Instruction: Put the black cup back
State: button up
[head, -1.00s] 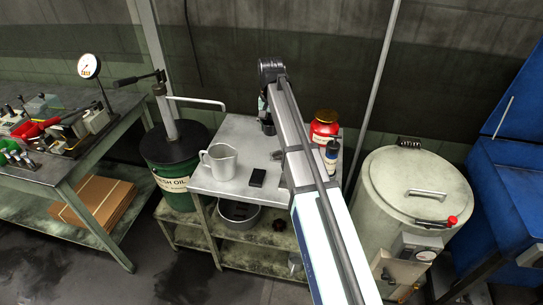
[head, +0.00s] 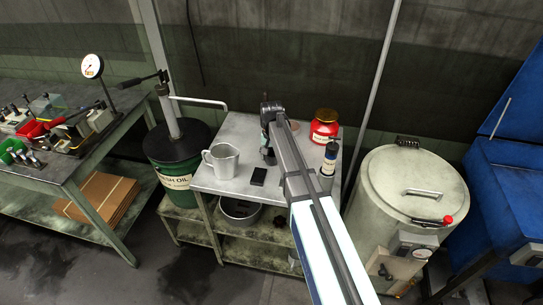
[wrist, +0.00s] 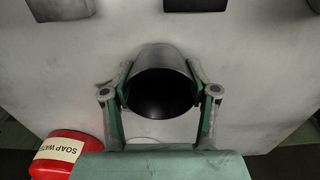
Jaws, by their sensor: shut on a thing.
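The black cup (wrist: 162,92) is in my gripper (wrist: 161,100) in the wrist view. Its dark open mouth faces the camera. The green-padded fingers are shut on its two sides. In the head view my gripper (head: 267,150) is over the grey bench top (head: 228,186), behind the black flat box and right of the grey jug. The cup cannot be made out clearly there. I cannot tell whether its base touches the bench top.
A grey jug (head: 222,161), black flat box (head: 258,176), blue-labelled bottle (head: 329,160) and red can (head: 324,127) stand on the bench. The red can, labelled soap water, also shows in the wrist view (wrist: 62,158). A green oil drum (head: 176,165) stands left.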

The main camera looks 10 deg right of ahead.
jog(key=shift+f, duration=0.2)
jog(key=shift+f, duration=0.15)
jog(key=o, duration=1.2)
notch_tip(320, 180, up, 11)
jog(key=b, duration=0.3)
jog(key=shift+f, duration=0.1)
jog(key=shift+r, duration=0.8)
jog(key=c, duration=0.3)
